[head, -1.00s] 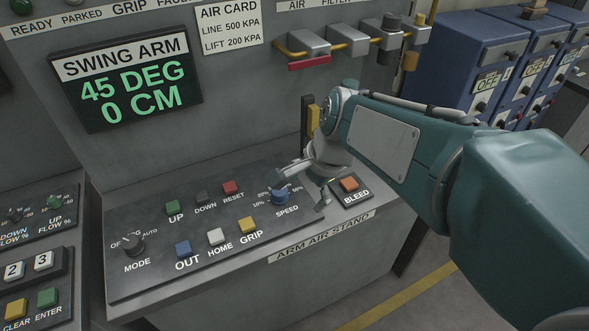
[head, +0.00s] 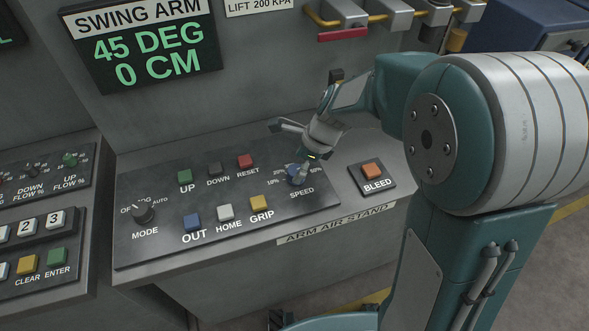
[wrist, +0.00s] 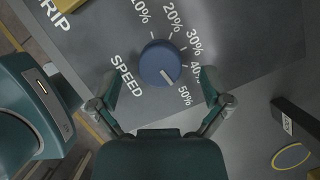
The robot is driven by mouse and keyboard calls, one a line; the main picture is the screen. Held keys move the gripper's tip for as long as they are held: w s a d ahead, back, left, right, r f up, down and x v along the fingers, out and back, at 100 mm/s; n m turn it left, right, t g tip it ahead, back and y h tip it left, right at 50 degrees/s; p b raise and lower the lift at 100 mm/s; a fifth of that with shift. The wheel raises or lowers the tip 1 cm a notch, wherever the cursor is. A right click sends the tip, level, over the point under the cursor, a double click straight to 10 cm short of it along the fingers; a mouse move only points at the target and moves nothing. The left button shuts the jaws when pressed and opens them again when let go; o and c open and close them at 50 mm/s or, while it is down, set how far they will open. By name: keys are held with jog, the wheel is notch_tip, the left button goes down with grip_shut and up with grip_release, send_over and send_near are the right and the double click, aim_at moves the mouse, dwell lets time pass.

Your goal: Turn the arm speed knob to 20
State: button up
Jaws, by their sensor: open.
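The blue speed knob (wrist: 158,60) is on the black panel, with marks from 10% to 50% around it in the wrist view. Its white pointer line is turned toward the 50% mark. In the head view the knob (head: 295,178) is partly covered by my gripper (head: 291,148). My gripper (wrist: 161,82) is open, with one finger to each side of the knob in the wrist view. Gaps show between the fingers and the knob there, and nothing is held. I cannot tell how far above the panel the fingertips are.
The red-orange BLEED button (head: 372,170) is just right of the knob. The yellow GRIP button (head: 261,203) and red RESET button (head: 246,162) are to its left. The MODE knob (head: 143,212) is farther left. A swing arm display (head: 139,47) reads 45 DEG, 0 CM.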

jog(key=shift+a+f, duration=0.1)
jog(key=shift+f, duration=0.8)
jog(key=shift+a+f, duration=0.2)
jog(key=shift+a, duration=0.15)
jog(key=c, duration=1.2)
